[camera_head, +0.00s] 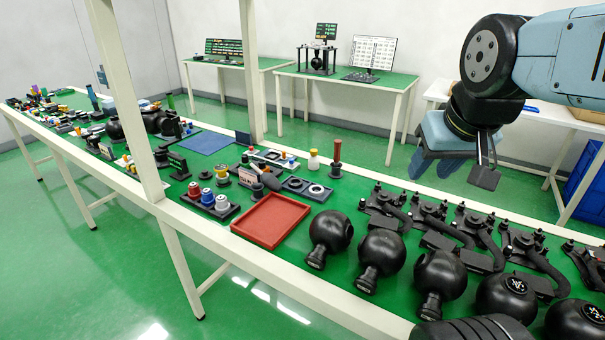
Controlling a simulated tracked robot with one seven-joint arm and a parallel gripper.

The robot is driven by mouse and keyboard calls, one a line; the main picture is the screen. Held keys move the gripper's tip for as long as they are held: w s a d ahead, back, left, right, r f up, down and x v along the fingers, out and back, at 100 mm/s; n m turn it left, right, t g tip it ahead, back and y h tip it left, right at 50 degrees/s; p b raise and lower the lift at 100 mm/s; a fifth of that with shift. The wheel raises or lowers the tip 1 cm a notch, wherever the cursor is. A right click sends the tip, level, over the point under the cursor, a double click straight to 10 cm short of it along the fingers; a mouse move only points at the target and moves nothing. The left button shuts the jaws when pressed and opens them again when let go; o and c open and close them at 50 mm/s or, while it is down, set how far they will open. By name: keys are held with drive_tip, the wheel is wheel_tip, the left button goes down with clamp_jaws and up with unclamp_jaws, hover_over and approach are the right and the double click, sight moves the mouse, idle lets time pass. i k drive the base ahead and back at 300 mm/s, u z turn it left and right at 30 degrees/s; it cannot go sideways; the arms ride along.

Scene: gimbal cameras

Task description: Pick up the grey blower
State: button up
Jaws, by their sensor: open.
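I cannot make out the grey blower for certain. A dark grey rounded piece (270,181) lies tilted among small parts behind the red tray and may be it, but it is too small to tell. My gripper (436,166) hangs at the upper right, above the far edge of the long green-topped bench (345,205). Its blue fingers point down, apart and empty. It is well to the right of the dark grey piece and touches nothing.
An empty red tray (271,219) lies mid-bench. Black ball-shaped units (381,259) and black gimbal arms (465,226) crowd the right. Colour-capped bottles (208,199) stand left of the tray. A white upright post (134,110) rises from the near edge. A blue mat (204,142) lies farther back.

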sight(270, 180)
drive_tip(key=u, duration=1.25)
drive_tip(key=i, duration=0.1)
drive_tip(key=z, duration=2.6)
drive_tip(key=k, duration=1.1)
drive_tip(key=u, duration=3.25)
drive_tip(key=k, duration=0.1)
drive_tip(key=z, duration=1.5)
drive_tip(key=i, duration=1.7)
drive_tip(key=z, duration=0.05)
